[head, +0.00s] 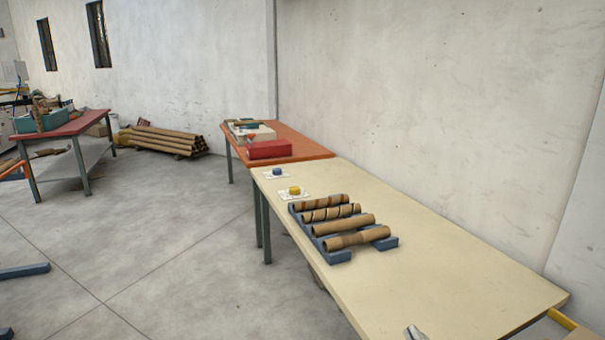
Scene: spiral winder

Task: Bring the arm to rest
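Neither of my grippers can be made out in the head view. Several brown cardboard tubes lie side by side on a blue rack (334,257) on the cream table (460,270). The two far tubes (322,202) (330,213) carry dark spiral stripes. The third tube (343,225) is plain, and the nearest tube (357,238) has a narrower middle. A small grey thing (414,333) shows at the bottom edge, cut off, and I cannot tell what it is.
A yellow button (294,190) and a blue button (277,171) sit on white plates at the table's far end. Behind stands an orange table (300,143) with a red box (269,149). A wall runs along the right. The near tabletop is mostly clear.

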